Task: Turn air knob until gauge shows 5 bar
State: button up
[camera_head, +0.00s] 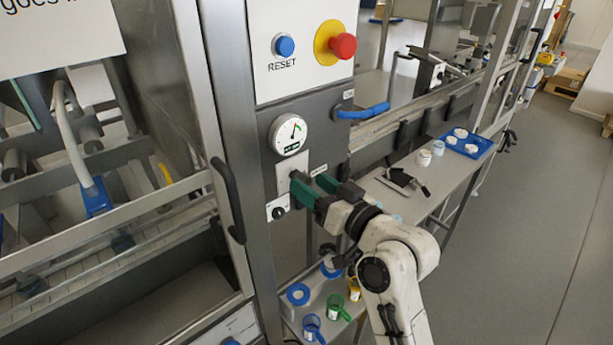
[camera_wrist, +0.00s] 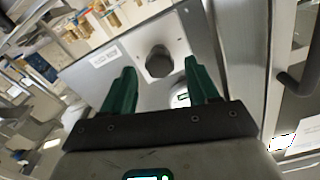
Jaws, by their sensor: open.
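The round white gauge (camera_head: 289,134) sits on the grey panel. Its dark needle points up and slightly right, near a green mark; the numbers are too small to read. My gripper (camera_head: 307,178) is just below the gauge, its green fingers pointing at the panel. In the wrist view a dark round knob (camera_wrist: 159,62) on a light plate lies between the open fingers, with a visible gap to each. I cannot tell how far the fingertips are from the plate.
Another black knob (camera_head: 278,213) sits lower on the panel. A red stop button (camera_head: 342,45) and blue reset button (camera_head: 285,46) are above. A blue-handled valve (camera_head: 363,112) juts out to the right. A black door handle (camera_head: 228,200) is to the left. Cups stand below.

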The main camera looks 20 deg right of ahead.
jog(key=shift+x, duration=1.25)
jog(key=shift+c, duration=0.2)
jog(key=c, duration=1)
